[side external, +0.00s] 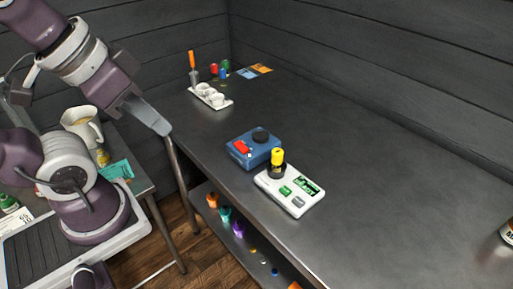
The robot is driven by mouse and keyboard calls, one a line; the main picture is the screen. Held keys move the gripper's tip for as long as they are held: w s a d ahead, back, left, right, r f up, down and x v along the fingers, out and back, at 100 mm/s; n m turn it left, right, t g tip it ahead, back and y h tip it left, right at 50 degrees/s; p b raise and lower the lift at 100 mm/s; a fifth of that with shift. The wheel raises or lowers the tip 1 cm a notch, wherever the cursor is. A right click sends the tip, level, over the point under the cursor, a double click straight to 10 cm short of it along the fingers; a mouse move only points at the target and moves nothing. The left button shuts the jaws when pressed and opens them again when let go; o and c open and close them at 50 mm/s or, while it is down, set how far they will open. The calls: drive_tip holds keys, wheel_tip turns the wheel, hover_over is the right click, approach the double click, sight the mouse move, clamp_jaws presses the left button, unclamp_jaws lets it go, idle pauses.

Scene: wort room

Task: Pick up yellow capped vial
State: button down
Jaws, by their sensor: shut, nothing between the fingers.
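My gripper (165,131) is at the upper left, pointing down and to the right, near the table's left edge. It is shut and empty, well apart from the vial.
A blue device (253,148) with a black knob and red part stands just behind and left of the scale. A white tray (211,98) with cups, and small coloured bottles, sit farther back. A bottle (507,231) is at the right edge. The table's right side is largely clear.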

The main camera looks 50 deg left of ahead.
idle(0.3)
drive_tip(key=c, duration=1.1)
unclamp_jaws()
drive_tip(key=m+g, duration=0.6)
drive_tip(key=m, duration=1)
hover_over(278, 151)
drive_tip(key=f, duration=1.1)
drive_tip(key=shift+w+f, duration=0.35)
drive_tip(key=f, duration=0.7)
drive_tip(key=shift+s, duration=0.4)
